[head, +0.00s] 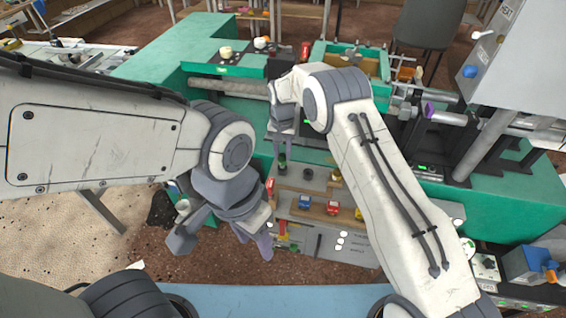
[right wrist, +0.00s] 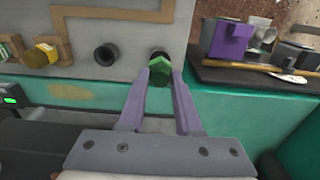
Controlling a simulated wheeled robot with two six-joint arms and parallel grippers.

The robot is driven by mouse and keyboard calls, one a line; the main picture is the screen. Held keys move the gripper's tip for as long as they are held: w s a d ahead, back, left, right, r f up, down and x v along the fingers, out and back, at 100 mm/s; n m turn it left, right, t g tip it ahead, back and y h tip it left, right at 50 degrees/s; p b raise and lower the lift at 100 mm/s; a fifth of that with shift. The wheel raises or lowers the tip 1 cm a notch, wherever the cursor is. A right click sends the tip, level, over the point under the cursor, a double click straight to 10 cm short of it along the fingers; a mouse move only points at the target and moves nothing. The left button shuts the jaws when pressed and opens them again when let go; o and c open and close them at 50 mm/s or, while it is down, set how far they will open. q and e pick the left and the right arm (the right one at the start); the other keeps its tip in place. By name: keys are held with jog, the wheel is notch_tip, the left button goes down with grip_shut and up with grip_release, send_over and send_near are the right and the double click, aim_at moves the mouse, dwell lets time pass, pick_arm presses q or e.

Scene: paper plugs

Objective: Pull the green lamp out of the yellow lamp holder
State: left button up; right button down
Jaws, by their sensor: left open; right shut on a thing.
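The green lamp (right wrist: 159,73) sits between the fingertips of my right gripper (right wrist: 160,78) in the right wrist view. My right gripper is shut on it. A black round socket (right wrist: 158,56) shows directly behind the lamp on the grey panel. I cannot tell whether the lamp is still seated in it. In the head view the green lamp (head: 282,161) shows below my right gripper (head: 283,152). My left gripper (head: 253,241) is open and empty, in front of the panel at lower left. I cannot make out which socket is the yellow lamp holder.
A yellow lamp (right wrist: 42,54) and an empty black socket (right wrist: 106,54) are left of the green lamp on the panel. A purple block (right wrist: 231,40) lies in a dark tray at right. Red and yellow parts (head: 332,207) sit lower on the panel.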

aim_at(282, 154)
jog(key=shift+r+p, duration=0.35)
jog(key=shift+r, duration=0.35)
jog(key=shift+r, duration=0.2)
jog(key=shift+r+p, duration=0.95)
jog(key=shift+r, duration=0.4)
